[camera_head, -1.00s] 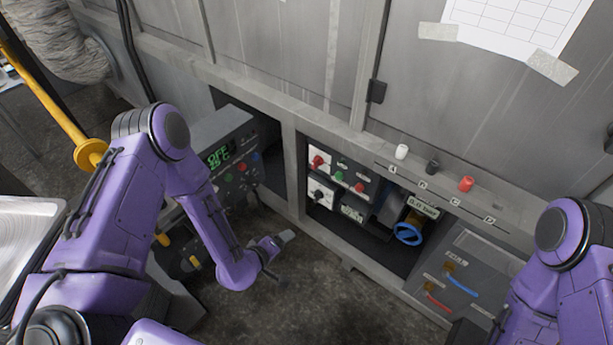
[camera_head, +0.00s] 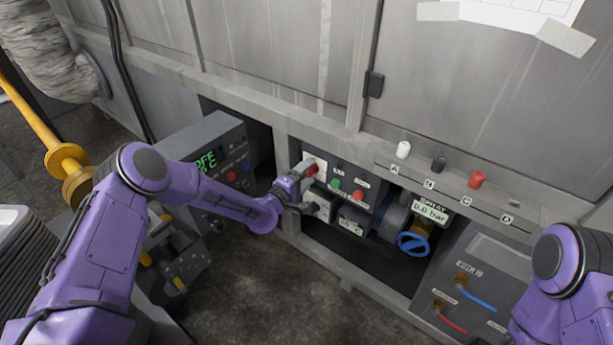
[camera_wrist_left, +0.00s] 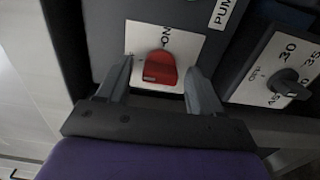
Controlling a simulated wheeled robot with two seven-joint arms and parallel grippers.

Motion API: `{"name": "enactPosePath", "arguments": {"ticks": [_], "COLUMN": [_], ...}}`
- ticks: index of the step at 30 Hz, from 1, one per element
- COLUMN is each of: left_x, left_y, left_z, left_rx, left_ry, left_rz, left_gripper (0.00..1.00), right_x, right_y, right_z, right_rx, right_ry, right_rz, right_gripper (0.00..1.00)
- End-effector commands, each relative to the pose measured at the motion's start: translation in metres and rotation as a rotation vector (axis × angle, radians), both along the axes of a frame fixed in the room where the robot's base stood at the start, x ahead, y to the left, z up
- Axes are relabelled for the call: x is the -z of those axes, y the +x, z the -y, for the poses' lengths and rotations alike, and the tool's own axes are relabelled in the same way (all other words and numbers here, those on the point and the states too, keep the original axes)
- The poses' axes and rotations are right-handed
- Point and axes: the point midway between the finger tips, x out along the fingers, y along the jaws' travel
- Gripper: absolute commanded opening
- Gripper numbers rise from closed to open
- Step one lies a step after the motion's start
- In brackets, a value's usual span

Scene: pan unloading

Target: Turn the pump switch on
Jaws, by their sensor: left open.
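The pump switch is a red rotary knob (camera_wrist_left: 160,67) on a white plate marked ON, with a partly cut-off PUMP label beside it in the left wrist view. In the head view the red knob (camera_head: 312,170) sits at the upper left of the control panel in the cabinet opening. My left gripper (camera_wrist_left: 160,80) is open, with one finger on each side of the knob. I cannot tell whether the fingers touch it. In the head view this gripper (camera_head: 309,188) is at the panel's left edge. My right arm shows at the right edge, but its gripper is out of view.
A dial with numbers (camera_wrist_left: 286,82) is beside the switch. Green (camera_head: 335,183) and red (camera_head: 358,194) buttons sit to its right. A blue valve wheel (camera_head: 413,244) is further right.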

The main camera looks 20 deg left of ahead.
Motion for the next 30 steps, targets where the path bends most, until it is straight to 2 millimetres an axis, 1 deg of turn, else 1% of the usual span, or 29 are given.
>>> {"name": "enactPosePath", "arguments": {"ticks": [5, 8, 9, 10, 11, 20, 26, 30], "left_x": [0.0000, 0.0001, 0.0001, 0.0002, 0.0002, 0.0008, 0.0009, 0.0012], "left_y": [-0.0001, -0.0002, -0.0003, -0.0003, -0.0004, -0.0006, -0.0006, -0.0007], "left_z": [0.0002, 0.0002, 0.0001, 0.0001, 0.0001, 0.0003, 0.0003, 0.0004], "left_rx": [0.000, 0.000, 0.000, 0.000, 0.000, 0.001, 0.002, 0.002], "left_ry": [0.000, 0.000, 0.000, 0.001, 0.001, 0.027, 0.118, 0.221], "left_rz": [0.000, -0.001, -0.001, -0.001, -0.001, 0.009, 0.042, 0.079], "left_gripper": [0.66, 0.37, 0.24, 0.14, 0.10, 0.10, 0.10, 0.10], "right_x": [-0.0001, -0.0001, -0.0001, -0.0001, -0.0001, 0.0009, 0.0036, 0.0063], "right_y": [0.0000, 0.0000, 0.0000, 0.0000, 0.0000, -0.0001, 0.0000, 0.0000], "right_z": [0.0000, 0.0000, 0.0000, 0.0000, 0.0000, 0.0000, 0.0000, 0.0000], "right_rx": [0.000, 0.000, 0.000, 0.000, 0.000, 0.000, 0.000, 0.000], "right_ry": [0.000, 0.000, 0.000, 0.000, 0.000, 0.000, 0.000, 0.000], "right_rz": [0.000, 0.000, 0.000, 0.000, 0.000, 0.000, 0.000, 0.000], "right_gripper": [0.43, 0.43, 0.43, 0.43, 0.43, 0.43, 0.43, 0.43]}}
